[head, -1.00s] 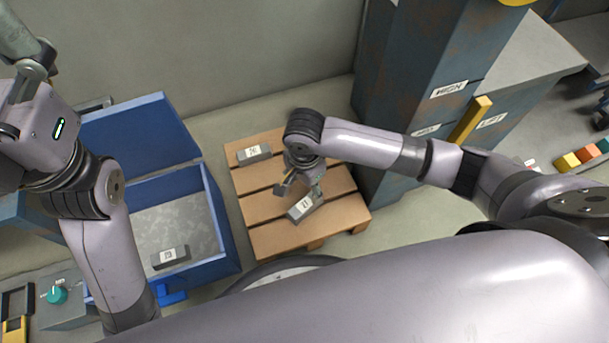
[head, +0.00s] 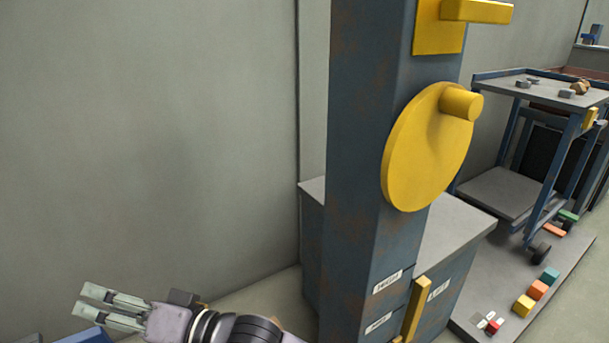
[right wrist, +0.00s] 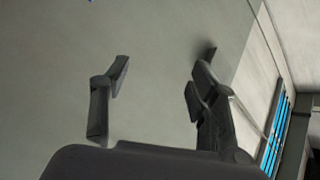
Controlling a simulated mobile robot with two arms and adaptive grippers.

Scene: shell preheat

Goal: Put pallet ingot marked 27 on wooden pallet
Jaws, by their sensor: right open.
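My right gripper (head: 84,305) is at the lower left of the head view, its two pale fingers apart and pointing left, with nothing between them. In the right wrist view its dark fingers (right wrist: 160,82) are also spread and empty, in front of a plain grey surface. The wooden pallet, the ingot marked 27 and the other ingots are out of both current views. My left gripper is not in view.
A rusty blue column (head: 365,150) with a yellow disc (head: 425,145) stands right of the gripper. Behind it are a grey-topped cabinet (head: 455,235) and a blue cart (head: 545,85). Coloured blocks (head: 537,290) lie at the right. A blue edge (head: 92,335) shows bottom left.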

